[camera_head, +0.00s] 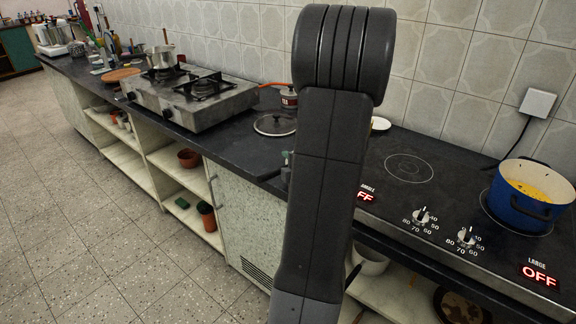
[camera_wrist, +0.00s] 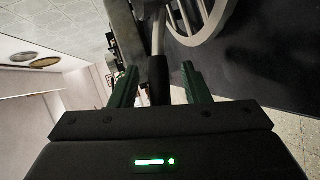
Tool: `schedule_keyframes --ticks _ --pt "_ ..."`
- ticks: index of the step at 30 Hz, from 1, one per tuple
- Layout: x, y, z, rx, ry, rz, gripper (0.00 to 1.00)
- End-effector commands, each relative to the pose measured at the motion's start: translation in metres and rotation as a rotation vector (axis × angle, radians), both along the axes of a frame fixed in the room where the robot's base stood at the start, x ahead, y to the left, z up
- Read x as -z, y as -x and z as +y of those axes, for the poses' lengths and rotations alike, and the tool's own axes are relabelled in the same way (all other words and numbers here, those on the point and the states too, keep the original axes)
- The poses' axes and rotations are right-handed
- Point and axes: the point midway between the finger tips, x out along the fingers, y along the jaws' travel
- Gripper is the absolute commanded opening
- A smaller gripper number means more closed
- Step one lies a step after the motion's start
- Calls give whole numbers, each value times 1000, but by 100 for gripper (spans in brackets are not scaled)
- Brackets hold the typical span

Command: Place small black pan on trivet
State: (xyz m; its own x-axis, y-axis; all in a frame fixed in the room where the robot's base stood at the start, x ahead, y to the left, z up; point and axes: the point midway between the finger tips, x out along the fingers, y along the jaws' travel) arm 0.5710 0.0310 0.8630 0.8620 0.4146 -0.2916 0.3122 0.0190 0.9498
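In the wrist view, my gripper (camera_wrist: 159,67) is open, its two green fingers apart. A black handle with a metal shaft (camera_wrist: 158,78) lies between them, with a gap on each side. I cannot tell whether it belongs to the small black pan; no pan body shows clearly. A grey slotted ring that looks like the trivet (camera_wrist: 207,27) lies on the dark counter at the upper right. A round, pale-rimmed item on the counter (camera_head: 275,124) in the head view may be the same thing. My arm hides most of my gripper in the head view.
A blue pot (camera_head: 528,197) stands on the hob at right. A steel gas stove (camera_head: 205,104) with a pot (camera_head: 161,56) stands at left. Open shelves (camera_head: 185,207) below hold several pots. The floor (camera_head: 90,230) is clear.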

Motion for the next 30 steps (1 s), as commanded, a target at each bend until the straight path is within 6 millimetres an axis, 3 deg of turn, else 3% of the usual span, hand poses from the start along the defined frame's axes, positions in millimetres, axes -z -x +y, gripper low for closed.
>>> schedule_keyframes --ticks 11,24,30 --pt "-6 5 -3 1 1 -1 42" --pt "-32 81 -40 4 0 -1 42" --pt "-37 99 -48 2 1 0 42"
